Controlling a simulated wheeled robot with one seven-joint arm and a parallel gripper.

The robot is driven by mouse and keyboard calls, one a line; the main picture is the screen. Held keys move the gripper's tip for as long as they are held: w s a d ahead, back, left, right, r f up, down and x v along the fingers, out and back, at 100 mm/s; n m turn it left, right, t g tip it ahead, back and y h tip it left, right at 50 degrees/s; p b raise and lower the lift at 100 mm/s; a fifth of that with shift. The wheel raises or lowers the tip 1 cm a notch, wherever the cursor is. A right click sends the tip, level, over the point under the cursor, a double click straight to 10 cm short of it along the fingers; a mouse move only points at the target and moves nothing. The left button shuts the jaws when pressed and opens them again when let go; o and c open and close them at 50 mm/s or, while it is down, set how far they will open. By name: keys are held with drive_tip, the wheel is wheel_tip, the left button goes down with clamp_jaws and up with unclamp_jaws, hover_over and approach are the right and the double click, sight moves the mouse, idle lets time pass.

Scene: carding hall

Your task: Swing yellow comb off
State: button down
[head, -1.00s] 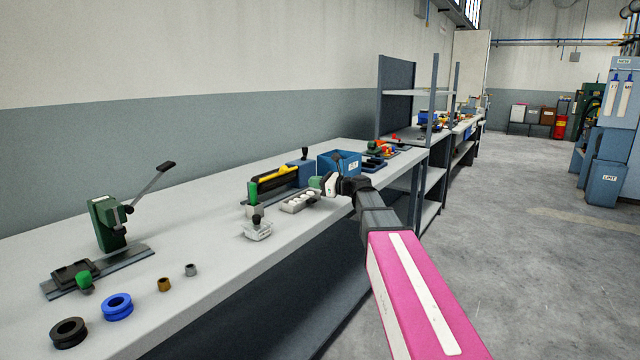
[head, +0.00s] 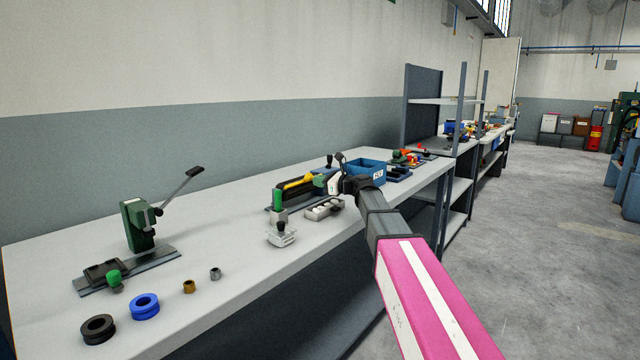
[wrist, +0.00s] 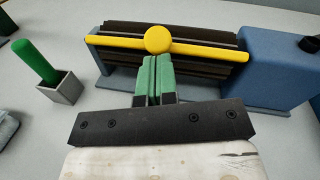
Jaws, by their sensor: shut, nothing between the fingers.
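The yellow comb (wrist: 205,48) is a long bar with a round yellow knob (wrist: 157,40) in its middle. In the wrist view it lies across the front of a dark ridged roller unit (wrist: 190,72), whose right end meets a blue housing (wrist: 280,65). My gripper (wrist: 155,62) has green fingers pressed together, with their tips just below the knob; I cannot tell if they touch it. In the head view the yellow comb (head: 297,183) is partly hidden by my gripper (head: 322,181).
A green-handled tool stands upright in a grey holder (wrist: 62,88) left of the unit. A blue bin (head: 368,173) stands beyond my gripper, and a grey tray (head: 322,210) lies nearer. A green lever press (head: 138,225) and several rings are at the left.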

drive_tip(key=shift+r, duration=0.1)
drive_tip(key=shift+w+a+r+g+h, duration=0.15)
drive_tip(key=shift+w+a+r+h, duration=0.15)
drive_tip(key=shift+r, duration=0.2)
drive_tip(key=shift+w+a+r+g+h, duration=0.2)
drive_tip(key=shift+a+r+h, duration=0.1)
drive_tip(key=shift+r, duration=0.2)
drive_tip(key=w+a+r+g+h, duration=0.1)
drive_tip(key=w+a+h, duration=0.1)
drive_tip(key=w+a+r+g+h, duration=0.1)
drive_tip(key=w+a+r+h, duration=0.1)
drive_tip(key=a, duration=0.1)
drive_tip(key=w+a+r+m+g+h, duration=0.1)
drive_tip(key=w+a+r+h, duration=0.1)
drive_tip(key=shift+a+r+g, duration=0.15)
drive_tip(key=shift+r+g, duration=0.1)
drive_tip(key=shift+g, duration=0.1)
drive_tip(key=shift+w+a+h, duration=0.3)
drive_tip(key=shift+a, duration=0.25)
drive_tip(key=shift+w+a+r, duration=0.1)
drive_tip(key=shift+w+a, duration=0.35)
drive_tip(key=shift+a, duration=0.2)
